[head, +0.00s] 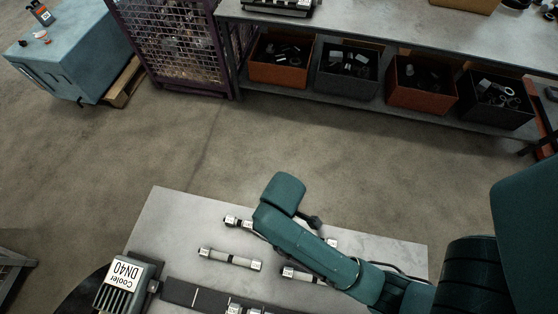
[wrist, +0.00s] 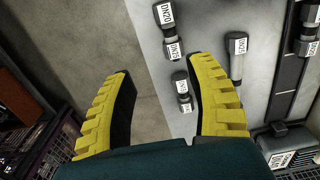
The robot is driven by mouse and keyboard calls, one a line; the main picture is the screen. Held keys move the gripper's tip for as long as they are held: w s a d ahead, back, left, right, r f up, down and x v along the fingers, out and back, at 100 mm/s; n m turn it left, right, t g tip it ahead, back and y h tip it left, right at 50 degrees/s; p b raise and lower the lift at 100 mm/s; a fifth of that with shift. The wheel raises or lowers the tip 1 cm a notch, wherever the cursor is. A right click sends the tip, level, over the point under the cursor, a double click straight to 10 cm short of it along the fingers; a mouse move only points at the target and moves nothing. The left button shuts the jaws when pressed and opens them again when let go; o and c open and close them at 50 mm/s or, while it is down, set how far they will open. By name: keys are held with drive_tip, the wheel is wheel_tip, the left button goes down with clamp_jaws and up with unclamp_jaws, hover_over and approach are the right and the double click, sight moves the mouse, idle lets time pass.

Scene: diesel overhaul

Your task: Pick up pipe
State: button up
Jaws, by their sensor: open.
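In the head view, one grey pipe (head: 230,259) lies in the open, left of my arm.
A grey box labelled Cooler DN40 (head: 125,285) stands at the board's left, beside a dark rail (head: 190,292). A bench (head: 400,45) with several parts bins and a mesh cage (head: 180,40) stand at the back, across open floor.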

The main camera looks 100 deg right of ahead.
drive_tip(key=f, duration=0.7)
drive_tip(key=a+f, duration=0.1)
drive_tip(key=f, duration=0.2)
drive_tip(key=shift+w+f, duration=0.1)
drive_tip(key=shift+f, duration=0.05)
drive_tip(key=f, duration=0.5)
drive_tip(key=shift+w+a+f+b, duration=0.25)
drive_tip(key=shift+f+b, duration=0.05)
drive_tip(key=shift+f, duration=0.1)
clamp_jaws()
